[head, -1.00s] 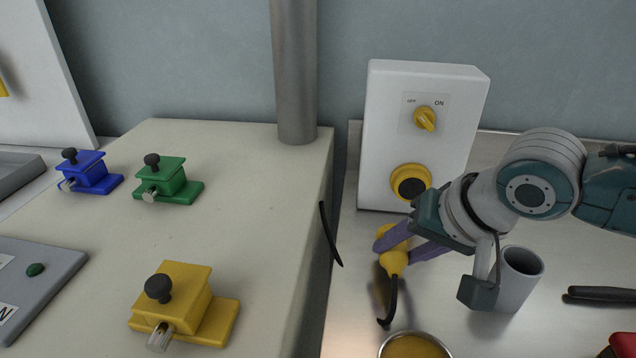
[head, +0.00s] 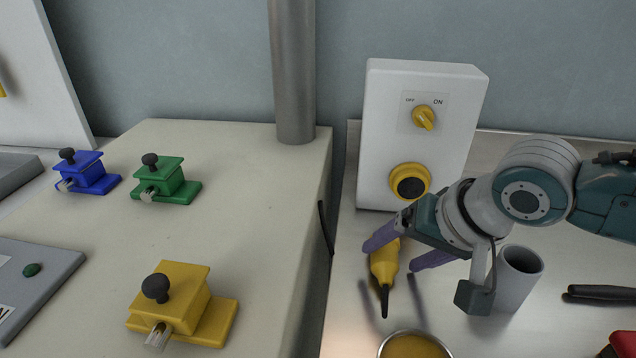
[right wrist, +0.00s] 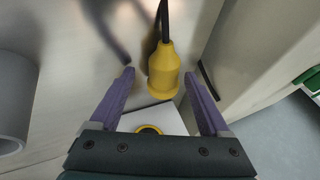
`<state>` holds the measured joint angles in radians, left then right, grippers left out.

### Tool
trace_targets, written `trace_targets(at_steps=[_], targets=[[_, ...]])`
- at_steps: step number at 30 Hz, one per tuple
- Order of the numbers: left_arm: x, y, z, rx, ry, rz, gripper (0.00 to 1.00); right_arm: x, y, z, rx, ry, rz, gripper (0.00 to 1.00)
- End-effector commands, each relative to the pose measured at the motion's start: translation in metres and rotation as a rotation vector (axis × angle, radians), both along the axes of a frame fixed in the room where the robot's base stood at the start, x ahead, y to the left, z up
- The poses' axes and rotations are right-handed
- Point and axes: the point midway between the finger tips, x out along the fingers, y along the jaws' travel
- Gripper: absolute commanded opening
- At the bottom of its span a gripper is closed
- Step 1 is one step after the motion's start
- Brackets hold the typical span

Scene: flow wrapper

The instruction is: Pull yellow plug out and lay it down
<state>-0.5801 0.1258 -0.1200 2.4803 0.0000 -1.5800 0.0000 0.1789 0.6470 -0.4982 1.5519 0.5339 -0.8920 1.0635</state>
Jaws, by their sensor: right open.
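The yellow plug (head: 384,265) is out of the yellow-ringed socket (head: 410,182), whose dark face shows uncovered. The plug is low over the steel worktop in front of the white switch box (head: 380,120), its black cable end toward me. I cannot tell whether it rests fully on the worktop. My right gripper (head: 392,257) is open, its purple fingers on either side of the plug. In the right wrist view the plug (right wrist: 165,75) stands between the spread fingertips (right wrist: 158,74), with a gap on each side. My left gripper is not in view.
A grey cup (head: 518,275) stands right of the gripper. A round metal dish (head: 415,345) is close in front of the plug. Black-handled pliers (head: 600,295) lie at the right. The cream machine top (head: 240,220) at left carries blue, green and yellow clamp blocks.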

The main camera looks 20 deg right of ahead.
Motion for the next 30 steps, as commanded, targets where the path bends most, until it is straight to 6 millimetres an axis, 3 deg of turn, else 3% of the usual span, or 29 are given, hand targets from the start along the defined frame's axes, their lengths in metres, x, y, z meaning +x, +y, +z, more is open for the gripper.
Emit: trace_targets(at_steps=[18,30], targets=[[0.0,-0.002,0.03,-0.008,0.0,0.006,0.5,-0.047,-0.009,0.079,-0.001,0.001,0.001,0.8],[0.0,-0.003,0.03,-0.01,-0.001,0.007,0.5,-0.051,-0.01,0.085,0.0,0.0,0.0,0.8]])
